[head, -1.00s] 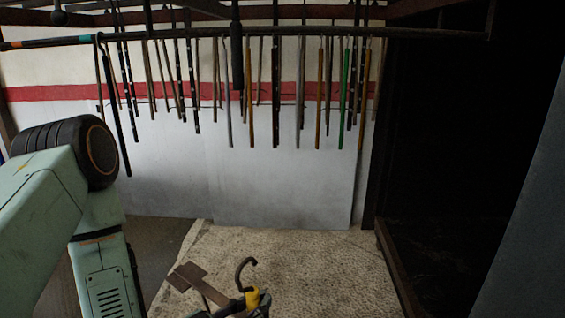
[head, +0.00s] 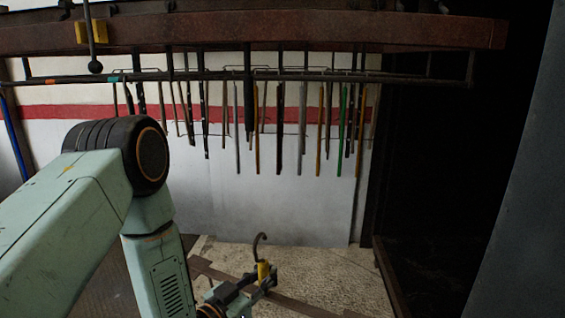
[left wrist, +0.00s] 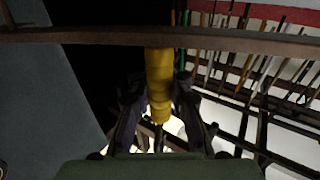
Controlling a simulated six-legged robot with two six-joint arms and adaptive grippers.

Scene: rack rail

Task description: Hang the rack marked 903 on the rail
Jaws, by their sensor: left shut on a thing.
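My left gripper (head: 258,284) is low in the middle of the head view, shut on the yellow grip (head: 263,270) of a rack. A dark open hook (head: 260,243) rises above the grip, clear of the rail. A long brown bar (head: 305,306), seemingly part of this rack, runs behind and below the gripper. No 903 mark is readable. In the left wrist view the yellow grip (left wrist: 159,75) stands between the two dark fingers. The rail (head: 215,76) is a dark horizontal rod across the upper head view, with coloured bands at its left. My right gripper is out of view.
Several dark, orange, grey and green strips (head: 343,130) hang below the rail. A thick rusty beam (head: 300,31) crosses above it, with a yellow block (head: 91,32) at left. A dark opening lies at right. The rough pale floor (head: 345,272) is open below.

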